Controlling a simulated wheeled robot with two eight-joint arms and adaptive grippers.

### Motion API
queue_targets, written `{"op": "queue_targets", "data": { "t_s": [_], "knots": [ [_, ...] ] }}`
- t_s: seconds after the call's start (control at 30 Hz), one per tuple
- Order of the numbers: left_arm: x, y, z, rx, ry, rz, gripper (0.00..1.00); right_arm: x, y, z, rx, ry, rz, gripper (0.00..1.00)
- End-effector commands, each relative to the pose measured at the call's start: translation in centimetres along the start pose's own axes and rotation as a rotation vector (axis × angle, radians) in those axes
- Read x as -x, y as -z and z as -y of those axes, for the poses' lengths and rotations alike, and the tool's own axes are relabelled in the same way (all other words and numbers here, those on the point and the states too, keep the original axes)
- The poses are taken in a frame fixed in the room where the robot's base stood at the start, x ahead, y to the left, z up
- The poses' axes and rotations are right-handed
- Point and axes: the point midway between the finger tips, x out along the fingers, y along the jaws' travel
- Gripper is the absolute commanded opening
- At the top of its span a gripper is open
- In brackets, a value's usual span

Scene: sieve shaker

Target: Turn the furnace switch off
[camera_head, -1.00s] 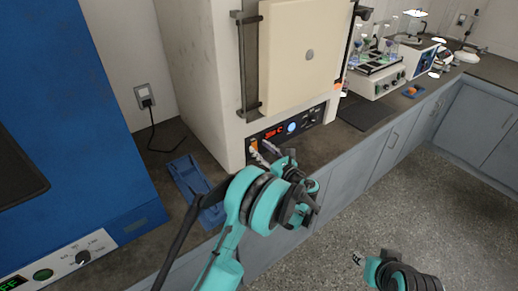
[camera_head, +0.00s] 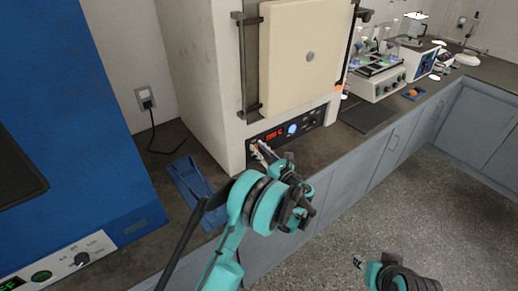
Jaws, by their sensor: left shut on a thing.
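The furnace (camera_head: 200,80) is a tall cream box with a pale door (camera_head: 305,60). Its black control panel (camera_head: 310,122) runs along the lower front, with a red lit display (camera_head: 274,134) and a round blue-white dial (camera_head: 292,129). The furnace switch is at the panel's left end, mostly hidden by my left gripper (camera_head: 260,149). The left gripper's fingertips are at the switch and shut on it; its on or off position cannot be told. My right gripper (camera_head: 359,262) is low at the lower right, over the floor, away from the furnace; its jaws are too small to read.
A blue machine (camera_head: 75,110) stands at the left. A blue tray-like item (camera_head: 191,176) lies on the dark counter between it and the furnace. A wall socket (camera_head: 146,98) with a black cord is behind. A shaker with flasks (camera_head: 378,82) stands farther right. The floor (camera_head: 400,200) is clear.

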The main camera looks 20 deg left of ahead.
Motion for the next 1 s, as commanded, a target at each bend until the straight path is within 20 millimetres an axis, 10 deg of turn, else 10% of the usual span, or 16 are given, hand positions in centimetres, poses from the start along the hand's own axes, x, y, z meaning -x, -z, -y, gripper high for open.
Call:
{"op": "queue_targets", "data": {
  "t_s": [0.57, 0.6, 0.67, 1.0],
  "knots": [
    [0.35, 0.54, -0.01, -0.001, 0.001, 0.188, 0.0, 0.0, 0.0, 0.0, 0.0, 0.0, 0.0, 0.4],
    [0.35, 0.54, -0.01, -0.001, 0.001, 0.188, 0.25, 0.0, 0.0, 0.0, 0.0, 0.0, 0.0, 0.4],
    [0.35, 0.55, -0.01, -0.001, 0.001, 0.188, 0.41, 0.0, 0.01, 0.0, 0.0, 0.0, 0.0, 0.4],
    [0.51, 0.59, 0.01, -0.001, 0.001, 0.187, 0.43, 0.0, 0.0, 0.0, 0.0, 0.0, 0.0, 0.4]
  ]
}}
